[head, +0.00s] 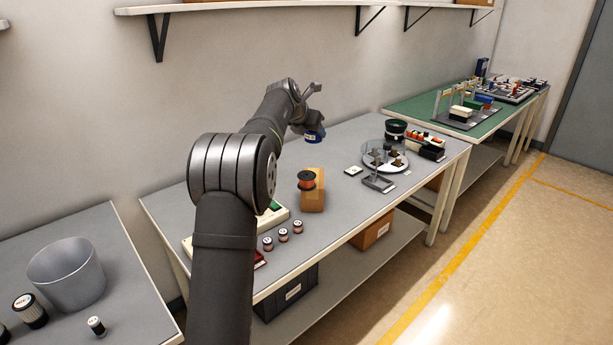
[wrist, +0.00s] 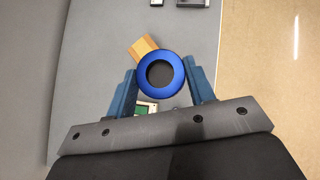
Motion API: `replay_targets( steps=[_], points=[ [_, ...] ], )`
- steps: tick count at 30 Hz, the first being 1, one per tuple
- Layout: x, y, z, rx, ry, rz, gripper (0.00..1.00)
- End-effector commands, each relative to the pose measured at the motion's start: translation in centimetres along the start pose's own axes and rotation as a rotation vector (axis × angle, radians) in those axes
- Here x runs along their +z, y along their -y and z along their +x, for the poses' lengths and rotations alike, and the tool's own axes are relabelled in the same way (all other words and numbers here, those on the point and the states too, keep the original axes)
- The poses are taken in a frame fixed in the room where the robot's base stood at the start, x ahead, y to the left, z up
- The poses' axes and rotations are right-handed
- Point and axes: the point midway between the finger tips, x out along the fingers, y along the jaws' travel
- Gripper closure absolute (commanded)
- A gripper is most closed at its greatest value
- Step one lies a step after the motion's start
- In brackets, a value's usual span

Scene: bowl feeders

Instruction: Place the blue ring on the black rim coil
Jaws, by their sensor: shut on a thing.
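My gripper (head: 309,124) is shut on the blue ring (head: 315,138) and holds it up in the air above the middle table. In the wrist view my gripper (wrist: 160,82) has its two blue fingers on either side of the blue ring (wrist: 160,93), which shows face-on with a dark centre. A coil with black rims and copper-coloured winding (head: 306,181) stands on a tan block (head: 313,203), apart from the ring and lower.
Several small red-and-black spools (head: 283,235) stand near the front edge. A small white square (head: 353,171) lies beyond the block. A grey bin (head: 66,275) stands on the left table.

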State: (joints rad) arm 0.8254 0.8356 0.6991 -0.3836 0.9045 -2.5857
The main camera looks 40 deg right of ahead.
Motion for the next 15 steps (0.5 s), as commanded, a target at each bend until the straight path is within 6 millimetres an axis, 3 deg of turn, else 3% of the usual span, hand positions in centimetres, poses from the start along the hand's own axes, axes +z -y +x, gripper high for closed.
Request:
replay_targets(
  steps=[3, 9, 15],
  points=[
    [1.0, 3.5, 1.1, -0.034, 0.0, 0.035, 0.79],
    [1.9, 7.1, 2.2, -0.071, -0.001, 0.071, 0.79],
    [-0.6, 6.7, 4.4, -0.067, -0.003, 0.065, 0.79]
  ],
)
